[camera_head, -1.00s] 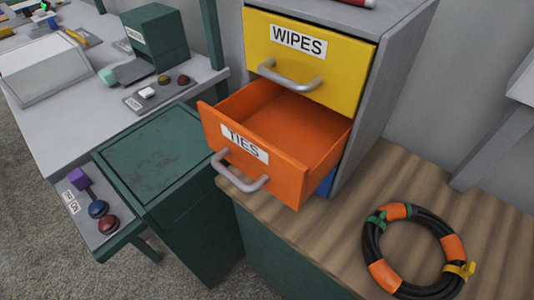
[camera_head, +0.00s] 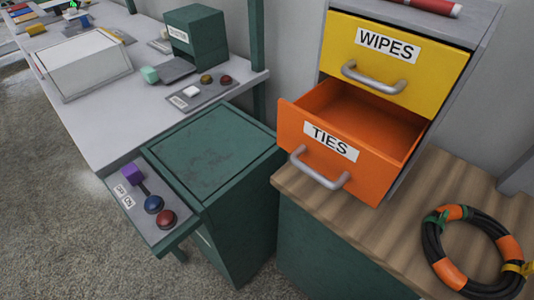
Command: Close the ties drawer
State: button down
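The orange ties drawer (camera_head: 330,158) is pulled well out of the grey cabinet (camera_head: 460,60) at the right. Its front bears a white TIES label and a grey bar handle (camera_head: 320,170). The part of its inside that I can see looks empty. Above it, the yellow wipes drawer (camera_head: 395,62) is shut and has its own grey handle (camera_head: 375,78). My gripper is not in view.
The cabinet stands on a wooden top (camera_head: 400,220), where a black hose coil (camera_head: 475,250) with orange bands lies. A green bin (camera_head: 215,160) stands left of it, beside a grey workbench (camera_head: 120,120). A control panel (camera_head: 143,205) juts out low in front. Grey floor (camera_head: 60,220) is open at left.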

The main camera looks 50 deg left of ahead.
aim_at(339, 134)
jog(key=u, duration=1.75)
jog(key=k, duration=1.6)
jog(key=z, duration=0.5)
jog(key=i, duration=1)
jog(key=u, duration=0.1)
